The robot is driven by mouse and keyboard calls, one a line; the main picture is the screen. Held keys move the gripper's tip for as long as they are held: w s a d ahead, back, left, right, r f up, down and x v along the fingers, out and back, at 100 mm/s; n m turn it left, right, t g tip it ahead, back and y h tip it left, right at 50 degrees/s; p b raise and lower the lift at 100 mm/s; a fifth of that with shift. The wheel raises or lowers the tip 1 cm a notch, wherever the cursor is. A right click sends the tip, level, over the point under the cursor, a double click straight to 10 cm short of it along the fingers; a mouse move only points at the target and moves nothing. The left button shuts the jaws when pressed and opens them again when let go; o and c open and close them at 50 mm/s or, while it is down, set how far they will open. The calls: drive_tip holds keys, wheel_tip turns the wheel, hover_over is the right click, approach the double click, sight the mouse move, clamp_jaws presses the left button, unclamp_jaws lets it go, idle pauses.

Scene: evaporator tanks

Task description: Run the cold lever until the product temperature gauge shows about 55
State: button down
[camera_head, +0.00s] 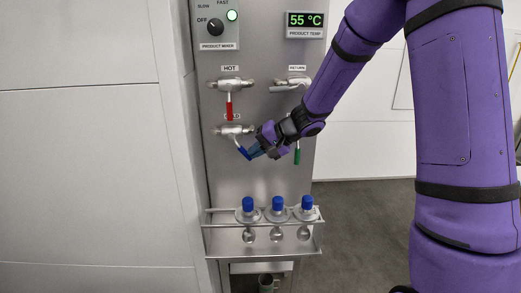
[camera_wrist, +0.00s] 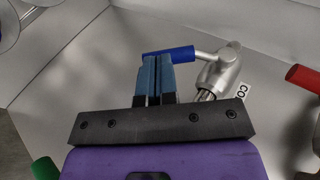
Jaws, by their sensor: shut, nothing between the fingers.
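The product temperature gauge (camera_head: 305,20) reads 55 °C in green digits at the top right of the steel panel. The cold lever (camera_head: 243,152) has a blue handle, angled down to the right from its valve (camera_head: 233,130) in the head view. In the wrist view the blue handle (camera_wrist: 170,53) lies across just beyond my fingertips. My gripper (camera_head: 256,151) is at the blue handle; its blue fingers (camera_wrist: 155,75) are shut together with nothing between them. The fingertips touch or nearly touch the handle; I cannot tell which. My gripper partly hides the panel around the lever.
The red hot lever (camera_head: 229,106) hangs straight down above the cold valve. A green lever (camera_head: 297,156) hangs to the right, partly behind my arm. Several blue-capped bottles (camera_head: 278,203) stand in a steel rack (camera_head: 262,222) below. The mixer knob (camera_head: 216,27) is at upper left.

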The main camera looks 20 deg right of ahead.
drive_tip(key=shift+t+y, duration=0.4)
drive_tip(key=shift+y, duration=0.4)
drive_tip(key=shift+w+a+f, duration=0.3)
drive_tip(key=shift+a+f, duration=0.55)
drive_tip(key=shift+f, duration=0.05)
drive_tip(key=shift+w+a+f, duration=0.25)
drive_tip(key=shift+a+f, duration=0.6)
drive_tip(key=shift+a, duration=0.15)
drive_tip(key=v, duration=1.1)
drive_tip(key=s+a+r+n+g+h, duration=0.2)
drive_tip(key=s+r, duration=0.2)
drive_tip(key=s, duration=0.3)
drive_tip(key=s+a+r+n+g+h, duration=0.1)
drive_tip(key=s+a+r+n+g, duration=0.1)
drive_tip(key=s+r, duration=0.35)
drive_tip(key=s+d+r+t+h, duration=0.1)
drive_tip(key=s+d+r+h, duration=0.1)
drive_tip(key=s, duration=0.7)
drive_tip(key=s+d+r+t+h, duration=0.1)
drive_tip(key=s+d+h, duration=0.3)
drive_tip(key=s, duration=0.5)
drive_tip(key=shift+r+n+t+h, duration=0.4)
drive_tip(key=shift+r+h, duration=0.1)
drive_tip(key=shift+h, duration=0.3)
